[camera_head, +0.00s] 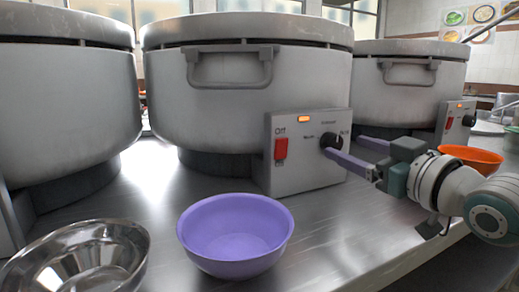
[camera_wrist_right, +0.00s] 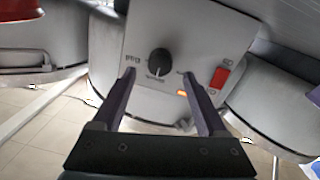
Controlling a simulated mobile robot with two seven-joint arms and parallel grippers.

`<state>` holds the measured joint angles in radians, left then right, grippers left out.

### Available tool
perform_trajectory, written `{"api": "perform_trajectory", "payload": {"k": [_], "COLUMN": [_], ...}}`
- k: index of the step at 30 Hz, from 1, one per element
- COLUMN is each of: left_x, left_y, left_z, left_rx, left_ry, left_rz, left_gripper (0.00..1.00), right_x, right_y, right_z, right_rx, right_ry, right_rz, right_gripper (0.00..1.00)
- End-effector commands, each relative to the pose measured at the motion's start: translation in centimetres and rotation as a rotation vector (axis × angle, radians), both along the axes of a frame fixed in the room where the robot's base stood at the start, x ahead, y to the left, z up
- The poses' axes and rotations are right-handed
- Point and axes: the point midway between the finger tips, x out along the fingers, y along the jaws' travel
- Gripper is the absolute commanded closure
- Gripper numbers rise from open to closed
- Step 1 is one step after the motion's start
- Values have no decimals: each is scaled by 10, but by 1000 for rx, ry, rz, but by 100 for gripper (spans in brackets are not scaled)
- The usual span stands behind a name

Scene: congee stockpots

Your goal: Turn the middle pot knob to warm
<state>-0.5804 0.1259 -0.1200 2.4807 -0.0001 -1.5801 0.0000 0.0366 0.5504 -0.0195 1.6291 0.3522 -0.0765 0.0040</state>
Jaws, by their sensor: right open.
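The middle pot (camera_head: 250,105) is a large grey stockpot with a control box (camera_head: 300,178) on its front right. The box's black round knob (camera_head: 328,140) has small printed labels around it, too blurred to read surely. The knob also shows in the right wrist view (camera_wrist_right: 159,62), upside down, with a pale mark near its lower edge. My right gripper (camera_head: 343,146) is open. In the right wrist view (camera_wrist_right: 157,75) its two purple fingers point at the box, one on each side of the knob. Contact with the knob cannot be told. My left gripper is not in view.
The box has a red switch (camera_head: 281,148) and a lit orange lamp (camera_head: 304,119). Other pots stand at left (camera_head: 60,95) and right (camera_head: 405,95). A purple bowl (camera_head: 235,235), a steel bowl (camera_head: 80,262) and an orange bowl (camera_head: 470,158) are on the steel counter (camera_head: 350,235).

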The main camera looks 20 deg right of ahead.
Motion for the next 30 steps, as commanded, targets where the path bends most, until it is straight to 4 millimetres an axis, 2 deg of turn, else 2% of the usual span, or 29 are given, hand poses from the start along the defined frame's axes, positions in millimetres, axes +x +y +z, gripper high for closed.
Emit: {"api": "perform_trajectory", "payload": {"k": [3,7,19,30], "left_x": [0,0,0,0], "left_y": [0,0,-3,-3], "left_z": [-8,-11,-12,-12], "left_rx": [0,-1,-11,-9], "left_ry": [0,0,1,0], "left_rz": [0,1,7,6], "left_gripper": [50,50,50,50], "right_x": [17,28,34,34], "right_y": [0,1,1,1], "right_z": [-1,-1,0,0], "right_rx": [-1,-2,-2,-1], "right_ry": [-2,-1,1,1], "right_rz": [0,0,1,0], "right_gripper": [24,24,24,66]}}
